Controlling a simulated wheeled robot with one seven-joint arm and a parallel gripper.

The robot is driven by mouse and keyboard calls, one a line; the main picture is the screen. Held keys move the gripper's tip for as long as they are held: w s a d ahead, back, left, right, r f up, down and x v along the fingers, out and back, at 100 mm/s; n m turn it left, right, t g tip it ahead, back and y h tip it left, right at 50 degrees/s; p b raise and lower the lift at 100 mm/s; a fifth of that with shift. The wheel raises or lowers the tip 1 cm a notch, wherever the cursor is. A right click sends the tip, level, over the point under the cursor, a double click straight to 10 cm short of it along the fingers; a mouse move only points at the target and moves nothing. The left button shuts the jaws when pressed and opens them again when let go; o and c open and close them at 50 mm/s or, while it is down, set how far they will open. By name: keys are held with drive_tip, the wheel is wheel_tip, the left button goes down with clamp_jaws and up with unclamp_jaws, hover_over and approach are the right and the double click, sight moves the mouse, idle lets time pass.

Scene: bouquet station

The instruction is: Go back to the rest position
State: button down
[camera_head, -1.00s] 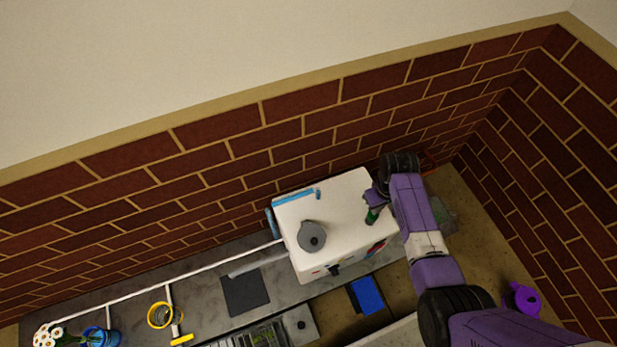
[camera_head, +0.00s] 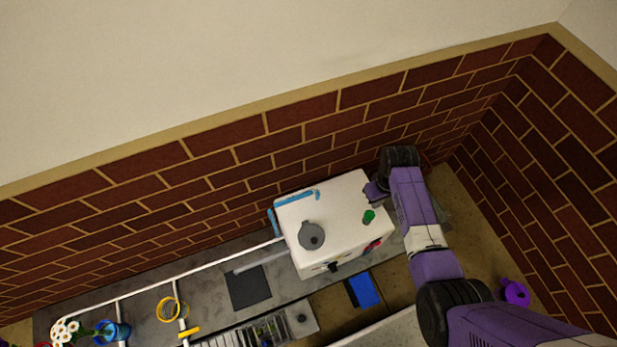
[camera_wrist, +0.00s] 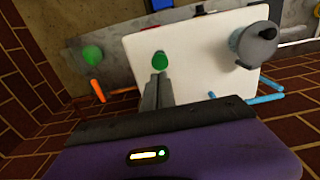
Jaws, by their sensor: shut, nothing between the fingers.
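My gripper (camera_head: 374,192) is at the right edge of the white box (camera_head: 335,215) in the head view, partly hidden by my purple arm. In the wrist view its grey fingers (camera_wrist: 158,92) are together with nothing between them. They point at the white box's face (camera_wrist: 200,55), just below a green knob (camera_wrist: 160,62). The green knob (camera_head: 369,216) also shows in the head view, on the box's right side, apart from the fingers.
The box carries a grey round knob (camera_head: 311,235) and a blue bar (camera_head: 297,198). Left along the counter are a dark square pad (camera_head: 248,288), a yellow ring holder (camera_head: 171,309) and a blue pot (camera_head: 117,331) by white flowers. A purple pot (camera_head: 515,292) stands at right. Brick walls stand close behind and right.

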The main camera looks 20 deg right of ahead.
wheel_tip(320, 180, up, 3)
drive_tip(key=shift+p, duration=1)
